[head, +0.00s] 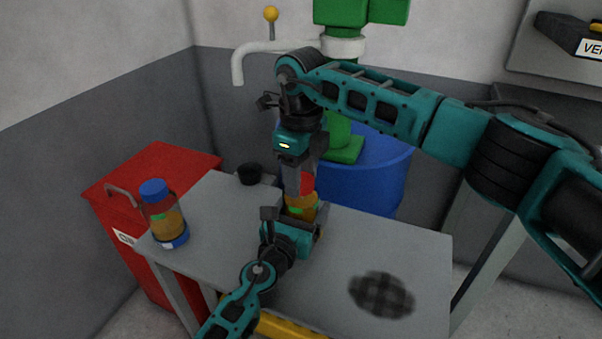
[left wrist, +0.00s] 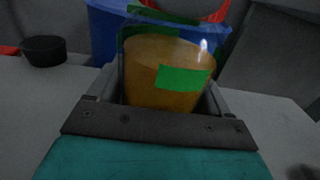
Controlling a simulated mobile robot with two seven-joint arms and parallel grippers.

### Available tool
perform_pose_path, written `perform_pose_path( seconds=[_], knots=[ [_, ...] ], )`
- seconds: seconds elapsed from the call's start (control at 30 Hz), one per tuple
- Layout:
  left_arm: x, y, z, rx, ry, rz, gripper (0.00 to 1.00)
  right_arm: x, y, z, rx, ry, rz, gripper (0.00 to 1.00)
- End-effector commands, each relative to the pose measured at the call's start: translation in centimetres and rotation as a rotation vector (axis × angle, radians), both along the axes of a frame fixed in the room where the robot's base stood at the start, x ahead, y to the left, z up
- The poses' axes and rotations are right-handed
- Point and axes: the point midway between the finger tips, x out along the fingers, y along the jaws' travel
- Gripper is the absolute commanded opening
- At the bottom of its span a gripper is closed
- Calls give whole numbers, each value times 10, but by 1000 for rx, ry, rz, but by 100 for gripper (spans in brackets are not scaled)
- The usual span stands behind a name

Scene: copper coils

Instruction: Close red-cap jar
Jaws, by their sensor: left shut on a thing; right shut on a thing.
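The red-cap jar (head: 301,207) stands on the grey table, clear-walled with amber contents and a green label. It also shows in the left wrist view (left wrist: 165,75), between the fingers of my left gripper (left wrist: 160,100). In the head view my left gripper (head: 290,217) is shut on the jar's body from the near side. My right gripper (head: 300,188) points down from above and is shut on the red cap (head: 307,183) at the jar's top. The cap's edge shows at the top of the left wrist view (left wrist: 215,12). I cannot tell whether the cap is fully seated.
A blue-cap jar (head: 163,214) stands at the table's left edge. A small black cup (head: 250,174) is at the back left. A dark round patch (head: 382,294) marks the right of the table (head: 420,250). A blue barrel (head: 385,175) and red cabinet (head: 150,170) stand behind and left.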

Motion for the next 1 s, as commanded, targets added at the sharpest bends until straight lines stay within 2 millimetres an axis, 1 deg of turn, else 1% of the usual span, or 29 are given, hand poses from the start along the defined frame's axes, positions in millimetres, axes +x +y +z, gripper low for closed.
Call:
perform_pose_path(
  seconds=[0.13, 0.17, 0.47, 0.67, 0.77, 0.87, 0.97, 1.0],
  knots=[
    [0, 0, -1, 0, 1, 0, 0, 0, 0, 0, 1, 0, -6, 14],
    [0, 0, -1, 0, 1, 0, 0, 0, 0, 0, 1, 0, -6, 52],
    [0, 0, -1, 0, 1, 0, 0, 0, 0, 0, 1, 1, -4, 80],
    [0, 0, -1, 0, 1, 0, 0, 0, 0, 0, 1, 1, -4, 80],
    [0, 0, -1, 0, 1, 0, 0, 0, 0, 3, 1, -1, -4, 80],
    [0, 0, -1, 0, 1, 0, 0, 0, 1, 14, 2, -2, -4, 80],
    [0, 0, -1, 0, 1, 0, 0, 1, 0, 32, 1, -4, -4, 80],
    [0, 0, -1, 0, 1, 0, 0, 1, 0, 41, 2, -5, -4, 80]
  ],
)
